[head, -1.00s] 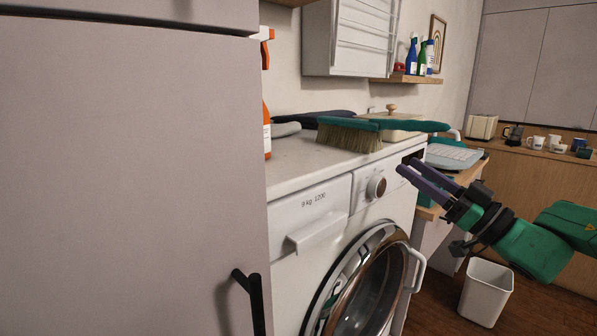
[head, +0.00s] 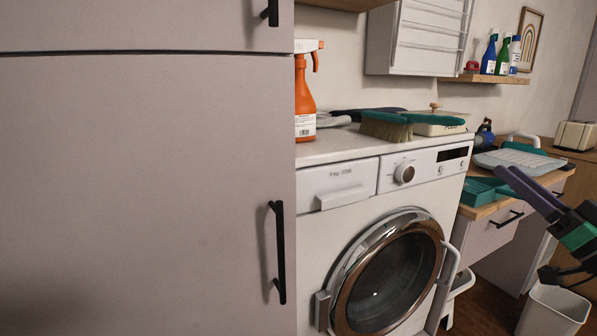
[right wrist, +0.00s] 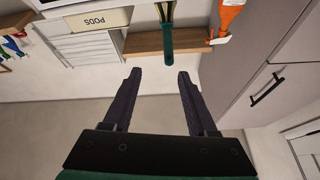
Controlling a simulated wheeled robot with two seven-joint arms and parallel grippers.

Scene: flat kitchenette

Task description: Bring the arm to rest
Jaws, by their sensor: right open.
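My right gripper (head: 506,170) is at the right edge of the head view, with dark purple fingers and a green wrist. It appears in front of the desk area, right of the washing machine (head: 340,228). In the right wrist view the two fingers (right wrist: 158,74) are spread apart with nothing between them. Most of my right arm is outside the head view. My left gripper is not in view.
A green brush (head: 385,126), an orange spray bottle (head: 305,105) and a lidded box (head: 440,127) stand on the washing machine. A green dustpan (head: 482,191) lies on the desk. A white bin (head: 553,312) stands below my right gripper. A tall cabinet (head: 140,190) fills the left.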

